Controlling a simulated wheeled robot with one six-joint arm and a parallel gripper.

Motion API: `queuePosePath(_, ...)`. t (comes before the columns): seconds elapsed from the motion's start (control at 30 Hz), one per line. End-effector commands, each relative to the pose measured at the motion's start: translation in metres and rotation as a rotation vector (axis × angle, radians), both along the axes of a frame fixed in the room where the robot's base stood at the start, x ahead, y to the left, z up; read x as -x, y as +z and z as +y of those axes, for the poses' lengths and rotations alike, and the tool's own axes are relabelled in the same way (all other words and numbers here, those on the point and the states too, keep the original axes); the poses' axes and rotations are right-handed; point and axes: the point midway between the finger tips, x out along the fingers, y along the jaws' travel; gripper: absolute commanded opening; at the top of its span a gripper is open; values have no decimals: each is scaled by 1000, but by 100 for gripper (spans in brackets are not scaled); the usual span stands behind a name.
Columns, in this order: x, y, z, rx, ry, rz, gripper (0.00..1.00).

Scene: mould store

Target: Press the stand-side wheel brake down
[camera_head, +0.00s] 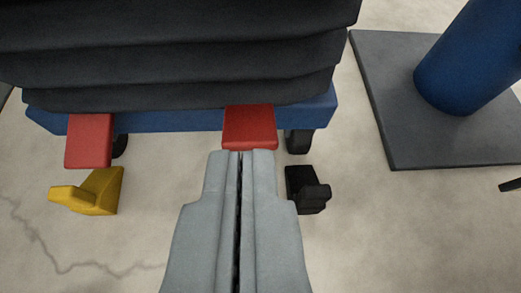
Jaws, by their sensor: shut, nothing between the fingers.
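A blue cart (180,118) carries two red brake pedals on its near edge. The red pedal on the stand side (249,125) is at the right, beside a dark wheel (299,141). The other red pedal (89,140) is at the left. My gripper (240,153) is shut and empty. Its fingertips overlap the near edge of the stand-side pedal in the picture; I cannot tell whether they touch it. The stand has a blue column (463,62) on a dark grey base plate (391,115) at the right.
Dark stacked, folded-looking layers (180,65) lie on the cart. A yellow wedge-like block (94,192) is on the floor at the left, and a black one (306,190) is right of my gripper. A dark object (510,185) shows at the right edge. Bare floor lies between.

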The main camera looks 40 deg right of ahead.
Motion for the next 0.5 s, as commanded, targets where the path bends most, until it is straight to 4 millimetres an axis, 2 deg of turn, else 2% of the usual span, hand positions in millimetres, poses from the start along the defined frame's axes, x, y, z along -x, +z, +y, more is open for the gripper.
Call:
queuePosePath(0.33, -1, -1, 0, 0, 0, 0, 0)
queuePosePath(0.5, -9, -7, -6, 0, -1, 1, 0)
